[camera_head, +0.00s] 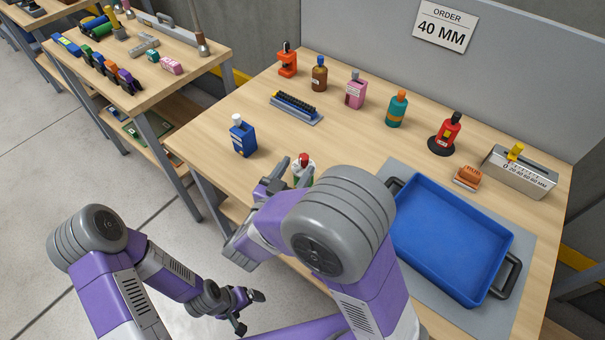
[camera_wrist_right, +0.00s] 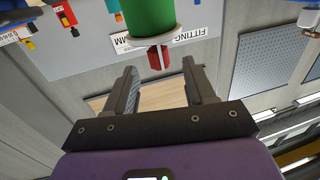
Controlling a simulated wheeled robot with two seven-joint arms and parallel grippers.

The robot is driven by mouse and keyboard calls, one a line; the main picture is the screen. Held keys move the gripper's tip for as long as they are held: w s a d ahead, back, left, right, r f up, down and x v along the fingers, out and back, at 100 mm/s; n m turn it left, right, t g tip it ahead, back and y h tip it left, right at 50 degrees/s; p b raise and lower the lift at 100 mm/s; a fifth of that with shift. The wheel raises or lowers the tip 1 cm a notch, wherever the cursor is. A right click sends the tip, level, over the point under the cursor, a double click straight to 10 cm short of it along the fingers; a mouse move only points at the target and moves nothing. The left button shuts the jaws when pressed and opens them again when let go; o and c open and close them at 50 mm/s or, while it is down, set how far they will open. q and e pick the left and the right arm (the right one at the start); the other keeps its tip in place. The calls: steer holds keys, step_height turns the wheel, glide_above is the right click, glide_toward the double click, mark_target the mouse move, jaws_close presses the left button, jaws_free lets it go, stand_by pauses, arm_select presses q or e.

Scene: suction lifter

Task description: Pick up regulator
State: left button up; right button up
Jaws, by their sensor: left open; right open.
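No label marks the regulator; a green and white piece with a red knob (camera_head: 303,161) stands near the table's front edge, partly hidden by my right arm. In the right wrist view its green body (camera_wrist_right: 151,15), pale collar and red knob show beyond the fingers, in line with the gap. My right gripper (camera_wrist_right: 160,68) is open and empty, its fingers pointing at the piece; in the head view it is beside the piece on the left. My left gripper (camera_head: 250,311) is open and empty, low in front of the table.
A blue tray (camera_head: 432,192) lies on the right of the table. A blue bottle (camera_head: 243,137) stands left of the piece. Several bottles and tools stand behind, with a metal scale box (camera_head: 520,176) at right. A sign (camera_head: 444,25) reads 40 MM. Another table (camera_head: 140,98) stands left.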

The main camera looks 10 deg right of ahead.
mark_target(301, 161)
steer(key=b+x, duration=0.1)
steer(key=x, duration=0.3)
steer(key=shift+w+d+r, duration=0.1)
steer(key=shift+w+d, duration=0.15)
jaws_close()
